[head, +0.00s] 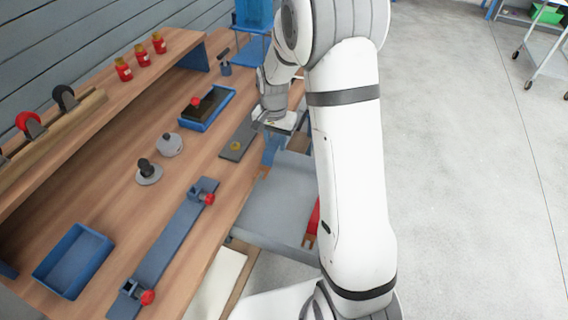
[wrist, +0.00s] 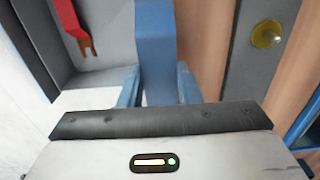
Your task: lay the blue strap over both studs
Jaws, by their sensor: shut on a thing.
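The blue strap (wrist: 155,45) is between the two blue fingers of my gripper (wrist: 158,85) in the wrist view. It runs up and out of the top of that view. In the head view my gripper (head: 278,124) is at the right edge of the bench, and a blue piece (head: 271,150), apparently the strap, shows below it. A grey plate (head: 238,140) lies on the bench just left of my gripper. One brass stud (head: 235,146) stands on it and also shows in the wrist view (wrist: 266,34). I cannot see a second stud; my gripper may hide it.
A grey cart tray (head: 275,205) stands beside the bench, with a red forked tool (wrist: 75,28) in it. A blue tray with a dark block (head: 207,107) lies behind the plate. A long blue fixture with red knobs (head: 170,240) is nearer.

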